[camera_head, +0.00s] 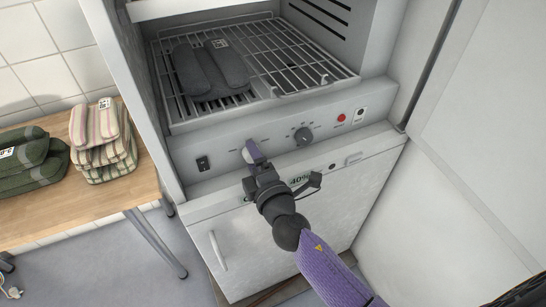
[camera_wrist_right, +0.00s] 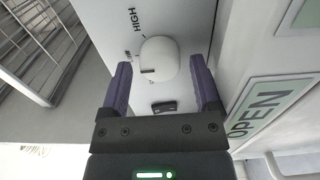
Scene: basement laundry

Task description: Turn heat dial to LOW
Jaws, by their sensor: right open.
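The heat dial is a round white knob (camera_wrist_right: 160,58) on the cabinet's control panel (camera_head: 225,152). In the head view my gripper partly covers the white knob (camera_head: 248,157). A short dark mark on the knob points left. My right gripper (camera_wrist_right: 162,82) is open, its purple fingers on either side of the knob, with visible gaps. It also shows in the head view (camera_head: 256,160). My left gripper is not in view.
On the same panel are a black rocker switch (camera_head: 203,163), a dark dial (camera_head: 303,136) and a red button (camera_head: 341,118). Above is a wire rack (camera_head: 300,72) with grey folded cloth. A wooden table (camera_head: 95,205) with folded textiles stands at left. An OPEN label (camera_wrist_right: 262,108) is beside the gripper.

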